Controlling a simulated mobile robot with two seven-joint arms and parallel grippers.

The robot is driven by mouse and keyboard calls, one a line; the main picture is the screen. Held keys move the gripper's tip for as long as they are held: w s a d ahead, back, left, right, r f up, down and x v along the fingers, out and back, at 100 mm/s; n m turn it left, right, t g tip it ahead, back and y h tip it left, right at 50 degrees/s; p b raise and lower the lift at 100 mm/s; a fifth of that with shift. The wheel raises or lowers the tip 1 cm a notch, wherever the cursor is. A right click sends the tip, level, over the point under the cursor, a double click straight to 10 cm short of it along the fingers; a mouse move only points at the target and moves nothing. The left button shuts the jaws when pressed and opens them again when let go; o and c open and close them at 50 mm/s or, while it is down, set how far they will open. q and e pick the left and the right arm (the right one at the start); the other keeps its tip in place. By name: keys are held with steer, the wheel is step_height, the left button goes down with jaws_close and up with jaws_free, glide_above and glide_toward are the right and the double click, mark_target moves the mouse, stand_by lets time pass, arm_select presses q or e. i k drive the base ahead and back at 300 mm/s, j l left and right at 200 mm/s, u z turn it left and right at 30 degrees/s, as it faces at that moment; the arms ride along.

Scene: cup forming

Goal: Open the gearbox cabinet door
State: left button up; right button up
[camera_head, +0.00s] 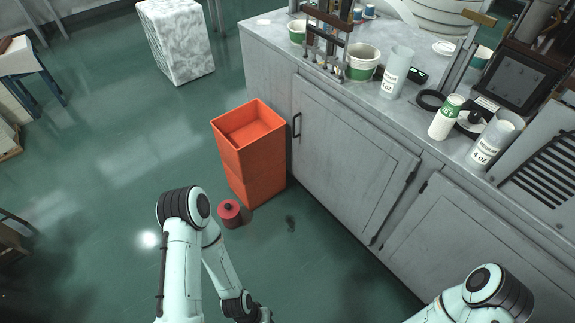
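The grey cabinet door (350,155) is the front panel under the counter, and it looks shut. Its black upright handle (297,125) is near its left edge, and dark hinges show on its right edge. My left arm comes in at the bottom. The dark end of it, at my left gripper (263,314), is at the bottom edge, below and left of the door and well apart from the handle. Its fingers cannot be made out. Only part of my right arm shows at the bottom right, and its gripper is out of view.
Stacked orange bins (250,155) stand on the floor just left of the door, close to the handle. A red canister (230,214) stands before them. A second grey door (465,240) is to the right. Cups and machinery crowd the countertop (270,32). Green floor (100,200) is open at left.

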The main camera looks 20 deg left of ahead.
mark_target(361, 172)
steer(key=u, duration=0.15)
steer(key=i+j+u, duration=0.15)
steer(key=i+j, duration=0.15)
steer(key=i, duration=0.25)
steer(key=i+j+u, duration=0.15)
steer(key=i, duration=0.45)
steer(key=i+j+u, duration=0.15)
steer(key=i, duration=0.4)
steer(key=j, duration=0.1)
